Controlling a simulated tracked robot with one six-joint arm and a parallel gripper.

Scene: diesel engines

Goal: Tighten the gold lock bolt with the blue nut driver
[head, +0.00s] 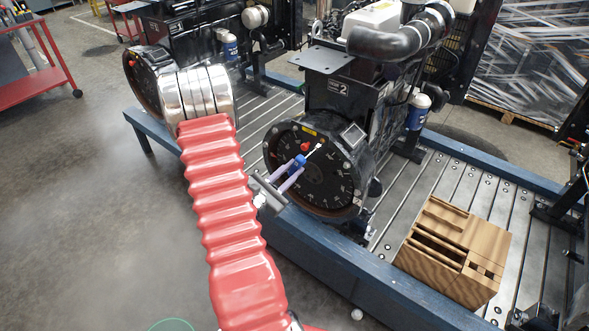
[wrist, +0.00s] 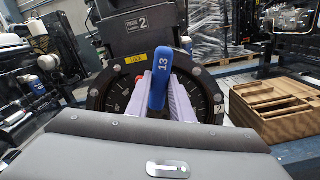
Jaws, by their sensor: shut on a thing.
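My gripper (head: 291,176) is shut on the blue nut driver (head: 300,161), in front of the round dark dial face (head: 330,185) of engine 2. In the wrist view the driver's blue handle (wrist: 160,78), marked 13, stands between my pale purple fingers (wrist: 160,98). In the head view its thin bright shaft (head: 314,151) points up and right toward the upper part of the dial. I cannot make out the gold lock bolt, nor whether the driver's tip touches anything. A yellow label (wrist: 136,58) sits on the upper rim.
A red knob (head: 304,147) is close beside the driver. A wooden tool block (head: 455,250) with slots stands on the slatted bed to the right. A blue rail (head: 310,245) runs below the engine. Another engine (head: 150,75) stands at the left, behind my arm.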

